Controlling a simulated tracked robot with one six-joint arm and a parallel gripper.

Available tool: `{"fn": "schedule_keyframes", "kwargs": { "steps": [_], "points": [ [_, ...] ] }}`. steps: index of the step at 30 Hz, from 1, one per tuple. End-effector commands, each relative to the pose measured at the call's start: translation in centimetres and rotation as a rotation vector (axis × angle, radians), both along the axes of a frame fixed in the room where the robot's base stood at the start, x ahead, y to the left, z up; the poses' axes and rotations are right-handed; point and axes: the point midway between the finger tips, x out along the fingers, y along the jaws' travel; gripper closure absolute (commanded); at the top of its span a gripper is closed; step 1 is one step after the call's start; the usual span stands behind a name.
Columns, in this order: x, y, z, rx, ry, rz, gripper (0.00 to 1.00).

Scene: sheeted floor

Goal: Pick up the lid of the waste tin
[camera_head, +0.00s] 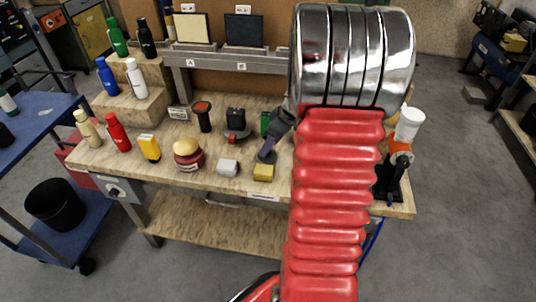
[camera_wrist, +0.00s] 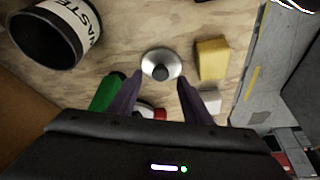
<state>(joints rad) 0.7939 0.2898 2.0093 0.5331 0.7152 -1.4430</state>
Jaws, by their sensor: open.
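The waste tin (camera_wrist: 62,35), a dark open can with a white label reading "WASTE", lies at the upper left of the wrist view. Its lid (camera_wrist: 161,64) is a round silver disc with a dark knob, apart from the tin on the wooden bench. My gripper (camera_wrist: 159,82) is open, its two purple fingers pointing toward the lid, one tip on either side of its near edge in the picture. I cannot tell whether they touch it. In the head view my gripper (camera_head: 267,153) is over the bench; the tin and lid are not clearly visible there, with my arm covering much of that area.
A yellow block (camera_wrist: 212,58) lies just right of the lid, and a white block (camera_wrist: 210,101) is near the right finger. A green object (camera_wrist: 105,93) is beside the left finger. Bottles, a red-based yellow button (camera_head: 187,153) and tools stand on the bench's left.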

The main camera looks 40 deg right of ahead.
Motion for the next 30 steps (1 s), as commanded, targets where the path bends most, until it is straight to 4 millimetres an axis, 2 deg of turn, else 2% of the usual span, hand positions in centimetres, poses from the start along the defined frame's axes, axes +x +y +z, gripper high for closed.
{"fn": "schedule_keyframes", "kwargs": {
  "steps": [3, 6, 22, 30],
  "points": [
    [0.5, 0.2, -1.4, 0.002, 0.000, 0.001, 0.55],
    [0.8, 0.2, -1.9, 0.001, 0.000, 0.000, 0.55],
    [0.8, 0.2, -2.0, 0.000, 0.000, -0.001, 0.55],
    [0.8, 0.2, -2.0, 0.000, 0.000, -0.001, 0.73]
  ]
}}
